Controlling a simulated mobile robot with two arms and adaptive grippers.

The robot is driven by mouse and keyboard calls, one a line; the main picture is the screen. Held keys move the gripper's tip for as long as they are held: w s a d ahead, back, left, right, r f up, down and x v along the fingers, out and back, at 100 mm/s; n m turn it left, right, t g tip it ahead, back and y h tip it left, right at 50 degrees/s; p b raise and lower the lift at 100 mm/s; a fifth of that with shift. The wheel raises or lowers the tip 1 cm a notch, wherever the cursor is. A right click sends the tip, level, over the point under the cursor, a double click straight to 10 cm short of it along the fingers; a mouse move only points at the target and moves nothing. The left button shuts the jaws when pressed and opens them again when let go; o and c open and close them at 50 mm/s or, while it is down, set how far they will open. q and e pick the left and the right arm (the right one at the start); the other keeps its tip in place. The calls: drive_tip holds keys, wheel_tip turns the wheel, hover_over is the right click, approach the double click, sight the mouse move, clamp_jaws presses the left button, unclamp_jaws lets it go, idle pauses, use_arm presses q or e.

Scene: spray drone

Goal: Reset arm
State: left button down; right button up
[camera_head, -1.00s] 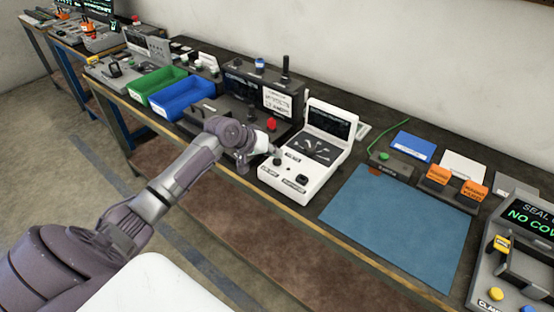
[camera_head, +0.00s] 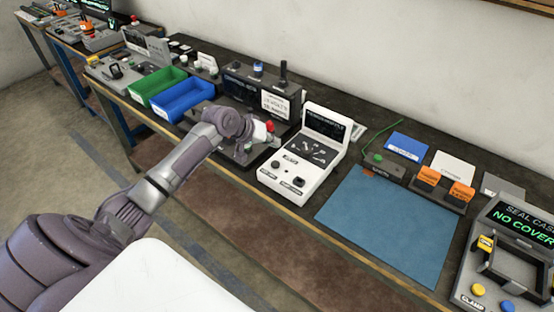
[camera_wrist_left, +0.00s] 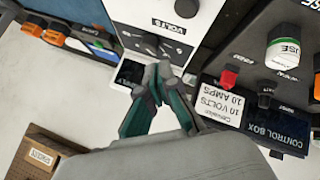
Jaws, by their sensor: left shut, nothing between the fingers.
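My left arm reaches in from the left in the head view. Its left gripper (camera_head: 272,138) is shut and empty, above the bench in front of the dark control box (camera_head: 248,92), just left of the white meter console (camera_head: 285,181). The wrist view shows the fingertips (camera_wrist_left: 158,76) together with nothing between them. The white console (camera_wrist_left: 155,42), with "VOLTS" on it, lies beyond them, and the control box (camera_wrist_left: 280,130) with its red switch (camera_wrist_left: 229,78) is to the right. My right gripper is not in view.
A blue mat (camera_head: 390,225) lies clear right of the console. Green (camera_head: 155,83) and blue (camera_head: 190,100) bins stand left of the control box. The seal case station (camera_head: 512,255) is at the far right. Orange-labelled blocks (camera_head: 428,176) stand behind the mat.

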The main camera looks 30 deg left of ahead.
use_arm(q)
drive_tip(key=s+d+f+m+g, duration=0.35)
drive_tip(key=s+d+f, duration=0.65)
drive_tip(key=s+d, duration=0.35)
drive_tip(key=s+d+r+m+g+y, duration=0.1)
drive_tip(key=s+d+y, duration=0.1)
drive_tip(key=s, duration=0.9)
drive_tip(key=s+d+r+m+y, duration=0.1)
drive_tip(key=s+d+r+m, duration=0.1)
drive_tip(key=s, duration=0.8)
wheel_tip(320, 180, down, 31)
drive_tip(key=s+g+b, duration=0.2)
drive_tip(key=b, duration=0.1)
drive_tip(key=s+a+f+b, duration=0.1)
drive_tip(key=s+a+f, duration=0.2)
drive_tip(key=s+f, duration=1.2)
drive_tip(key=shift+s+f+g+y+b, duration=0.3)
drive_tip(key=shift+s+f+g, duration=0.15)
drive_tip(key=shift+f, duration=0.1)
